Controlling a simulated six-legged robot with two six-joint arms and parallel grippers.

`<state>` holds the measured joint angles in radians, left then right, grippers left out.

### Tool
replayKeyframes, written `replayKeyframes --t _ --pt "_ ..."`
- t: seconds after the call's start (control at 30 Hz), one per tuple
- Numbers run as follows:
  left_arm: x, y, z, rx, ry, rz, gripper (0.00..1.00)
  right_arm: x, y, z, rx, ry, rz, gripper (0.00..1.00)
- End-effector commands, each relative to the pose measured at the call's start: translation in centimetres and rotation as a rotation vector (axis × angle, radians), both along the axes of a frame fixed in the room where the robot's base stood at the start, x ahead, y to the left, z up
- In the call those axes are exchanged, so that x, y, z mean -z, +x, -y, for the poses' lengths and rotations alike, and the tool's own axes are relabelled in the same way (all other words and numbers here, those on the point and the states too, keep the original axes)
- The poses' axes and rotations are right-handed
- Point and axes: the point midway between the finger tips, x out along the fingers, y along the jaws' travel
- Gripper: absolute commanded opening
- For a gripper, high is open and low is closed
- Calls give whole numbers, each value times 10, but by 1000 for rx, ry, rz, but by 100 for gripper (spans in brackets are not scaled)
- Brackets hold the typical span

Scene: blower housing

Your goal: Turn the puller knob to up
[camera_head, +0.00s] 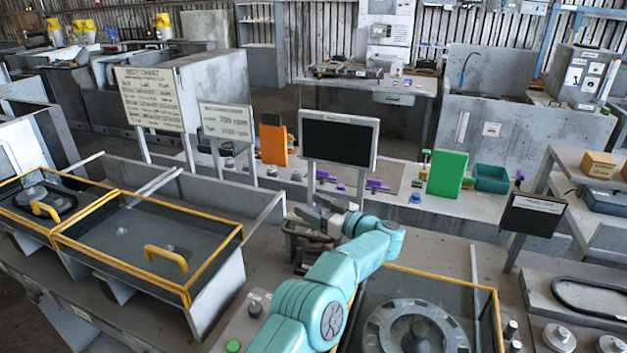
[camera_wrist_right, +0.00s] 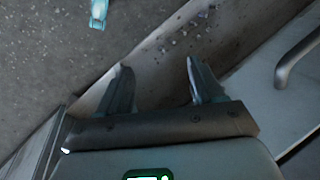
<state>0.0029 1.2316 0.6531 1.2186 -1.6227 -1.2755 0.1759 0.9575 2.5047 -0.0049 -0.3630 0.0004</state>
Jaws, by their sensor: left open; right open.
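My left arm is teal and comes up from the bottom middle of the head view. Its gripper (camera_head: 312,214) is open, with dark fingers pointing left above a dark brownish part (camera_head: 308,243) on the bench. I cannot tell whether they touch. A small dark knob (camera_head: 255,306) stands on a grey panel left of the arm, with a green button (camera_head: 233,346) near it. I cannot tell which knob is the puller knob; labels are too small to read. My right gripper (camera_wrist_right: 160,80) is open and empty in the right wrist view, above grey floor and a pale edge.
Yellow-framed covers with handles (camera_head: 166,259) stand at left. A yellow-framed box with a round plate (camera_head: 415,330) is right of the arm. Large round knobs (camera_head: 558,338) sit at bottom right. A dark screen (camera_head: 340,140) stands behind the gripper. A grey rail (camera_wrist_right: 295,60) is beside my right gripper.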

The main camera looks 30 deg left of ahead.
Motion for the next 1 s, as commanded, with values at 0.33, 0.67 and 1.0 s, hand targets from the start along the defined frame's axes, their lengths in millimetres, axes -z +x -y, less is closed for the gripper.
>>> replayKeyframes --t 0.33,0.67,1.0 --pt "-92 -1 1 0 1 9 67 -3 0 0 0 0 0 67" --pt "-175 -1 1 0 1 3 67 -62 0 0 0 0 0 67" --pt "-193 -1 1 0 2 3 67 -80 0 0 0 0 0 67"
